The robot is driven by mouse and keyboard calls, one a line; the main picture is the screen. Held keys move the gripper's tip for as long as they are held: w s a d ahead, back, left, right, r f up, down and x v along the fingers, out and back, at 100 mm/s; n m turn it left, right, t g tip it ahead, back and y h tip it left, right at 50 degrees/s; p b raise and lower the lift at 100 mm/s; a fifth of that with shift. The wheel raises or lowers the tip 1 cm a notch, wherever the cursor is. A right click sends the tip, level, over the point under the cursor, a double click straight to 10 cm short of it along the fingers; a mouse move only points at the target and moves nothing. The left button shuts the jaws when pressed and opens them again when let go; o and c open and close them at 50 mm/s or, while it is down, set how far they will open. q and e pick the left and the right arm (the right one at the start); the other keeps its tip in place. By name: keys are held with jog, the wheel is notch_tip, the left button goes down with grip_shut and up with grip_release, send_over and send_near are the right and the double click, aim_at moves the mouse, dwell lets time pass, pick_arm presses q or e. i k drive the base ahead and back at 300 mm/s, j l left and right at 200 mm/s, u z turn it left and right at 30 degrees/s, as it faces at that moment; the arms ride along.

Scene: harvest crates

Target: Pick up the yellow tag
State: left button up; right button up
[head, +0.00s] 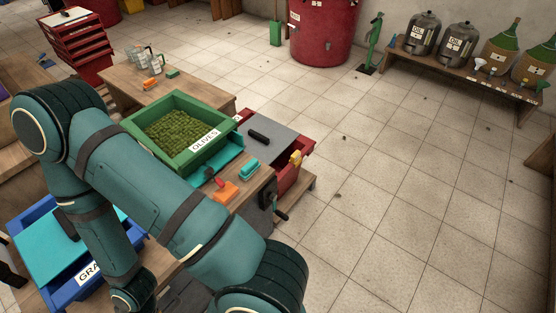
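A small yellow object (295,158), which may be the yellow tag, sits at the right side of a red crate or box (290,179) beside the worktable. It is too small to make out its exact shape or how it rests. A teal arm of mine crosses the left and lower middle of the head view and hides part of the table. Neither gripper's fingers show, so I cannot see whether they hold anything.
A green crate (128,127) labelled OLIVES stands on the table. An orange block (224,192), a teal block (249,168) and a black bar (259,136) lie near it. A blue crate (87,293) is lower left.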

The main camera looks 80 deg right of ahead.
aim_at(295, 159)
jog(key=z, duration=2.85)
jog(key=i+l+z, duration=0.35)
jog(key=i+z, duration=0.15)
jog(key=i, duration=0.15)
jog(key=i+l, duration=0.15)
jog(key=i, duration=0.25)
jog(key=i+l+u, duration=0.1)
jog(key=i, duration=0.3)
jog(key=i+l, duration=0.2)
jog(key=i, duration=0.25)
jog(key=i+l+u, duration=0.15)
jog(key=u, duration=0.25)
jog(key=i+l+u, duration=0.25)
jog(key=u, duration=0.2)
jog(key=i+l+u, duration=0.25)
jog(key=u, duration=0.15)
